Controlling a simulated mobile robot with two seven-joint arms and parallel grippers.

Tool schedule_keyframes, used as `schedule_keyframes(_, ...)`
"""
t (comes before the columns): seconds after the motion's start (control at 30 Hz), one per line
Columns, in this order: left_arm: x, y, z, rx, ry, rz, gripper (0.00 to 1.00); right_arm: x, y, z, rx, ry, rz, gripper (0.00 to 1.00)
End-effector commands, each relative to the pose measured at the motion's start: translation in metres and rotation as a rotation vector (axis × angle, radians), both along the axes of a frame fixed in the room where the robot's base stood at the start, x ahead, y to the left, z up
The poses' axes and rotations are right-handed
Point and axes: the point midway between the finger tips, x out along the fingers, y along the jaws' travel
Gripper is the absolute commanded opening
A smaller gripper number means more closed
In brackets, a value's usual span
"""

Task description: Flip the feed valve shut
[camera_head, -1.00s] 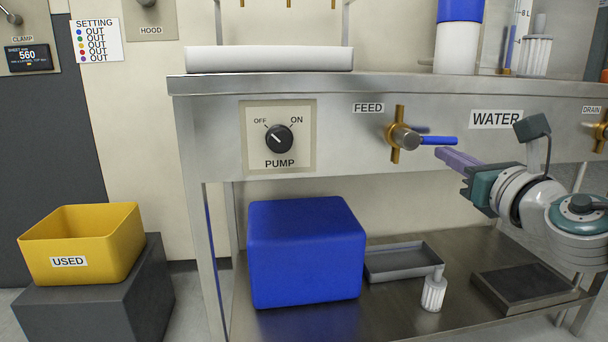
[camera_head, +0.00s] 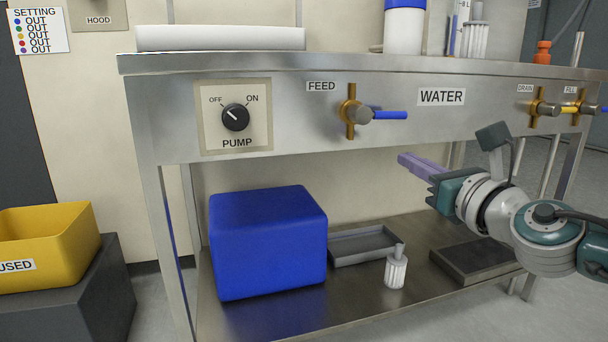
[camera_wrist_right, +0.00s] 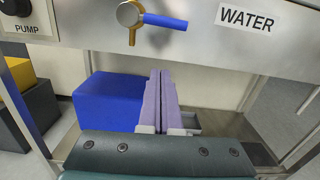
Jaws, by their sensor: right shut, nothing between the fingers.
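The feed valve (camera_head: 364,114) is on the bench's front panel, right of the FEED label (camera_head: 321,86). It has a vertical brass body and a blue lever pointing right, roughly level. It also shows at the top of the right wrist view (camera_wrist_right: 150,19). My right gripper (camera_head: 402,160) has purple fingers and is below and to the right of the blue lever, apart from it. In the right wrist view its fingers (camera_wrist_right: 161,75) are shut together with nothing between them, below the lever. My left gripper is not in view.
A pump knob (camera_head: 235,117) sits left of the valve. Drain (camera_head: 541,108) and fill (camera_head: 583,108) valves are at the right. A blue block (camera_head: 268,243), a grey tray (camera_head: 362,246) and a white filter (camera_head: 396,268) are on the lower shelf. The space before the panel is clear.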

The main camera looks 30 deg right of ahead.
Motion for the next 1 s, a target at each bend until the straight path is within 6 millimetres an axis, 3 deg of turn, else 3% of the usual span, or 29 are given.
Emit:
schedule_keyframes(0.2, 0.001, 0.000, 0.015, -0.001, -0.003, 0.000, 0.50, -0.039, 0.009, 0.000, 0.000, 0.004, 0.002, 0.00)
schedule_keyframes(0.4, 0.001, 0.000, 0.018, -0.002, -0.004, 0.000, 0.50, -0.059, 0.014, -0.002, -0.001, 0.002, 0.001, 0.00)
schedule_keyframes(1.0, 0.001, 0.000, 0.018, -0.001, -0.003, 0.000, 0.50, -0.063, 0.015, -0.002, 0.001, 0.000, 0.000, 0.00)
